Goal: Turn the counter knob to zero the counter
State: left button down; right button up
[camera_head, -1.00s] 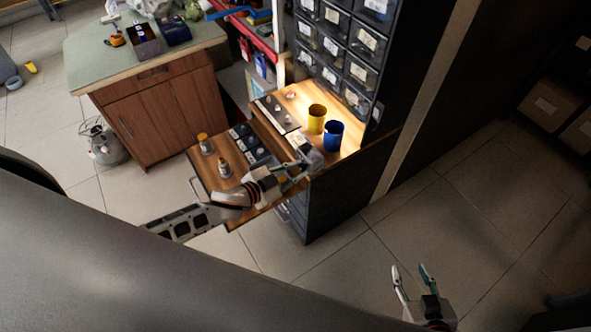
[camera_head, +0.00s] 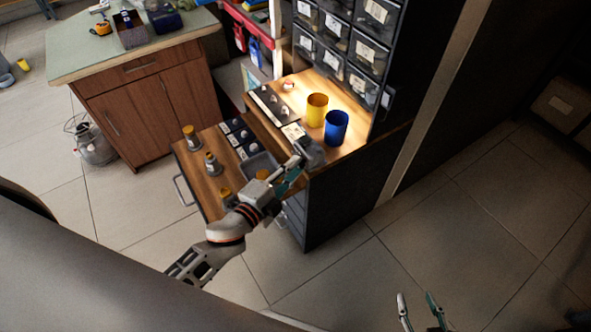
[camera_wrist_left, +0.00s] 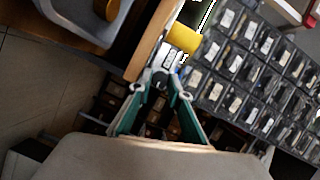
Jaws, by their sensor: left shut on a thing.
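The counter (camera_head: 311,152) is a small grey device at the front edge of the wooden worktop. In the left wrist view its pale face with dark windows (camera_wrist_left: 171,58) shows just beyond my fingertips. My left gripper (camera_head: 296,165) reaches it from the front. In the left wrist view the left gripper's (camera_wrist_left: 160,88) green fingers converge on a small dark knob (camera_wrist_left: 160,76) and are shut on it. The digits are too small to read, and the knob is hidden in the head view. My right gripper (camera_head: 420,306) is open and empty, low over the floor.
A yellow cup (camera_head: 317,110) and a blue cup (camera_head: 336,128) stand behind the counter. A parts cabinet (camera_head: 351,50) rises behind.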

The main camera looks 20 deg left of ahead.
pick_arm(q)
jog(key=shift+d+m+b, duration=0.1)
jog(key=shift+m+b, duration=0.4)
jog(key=shift+b, duration=0.2)
jog(key=c, duration=1.9)
grip_release()
jog(key=shift+s, duration=0.1)
jog(key=v, duration=1.1)
jog(key=shift+s+f, duration=0.15)
jog(key=shift+s, duration=0.25)
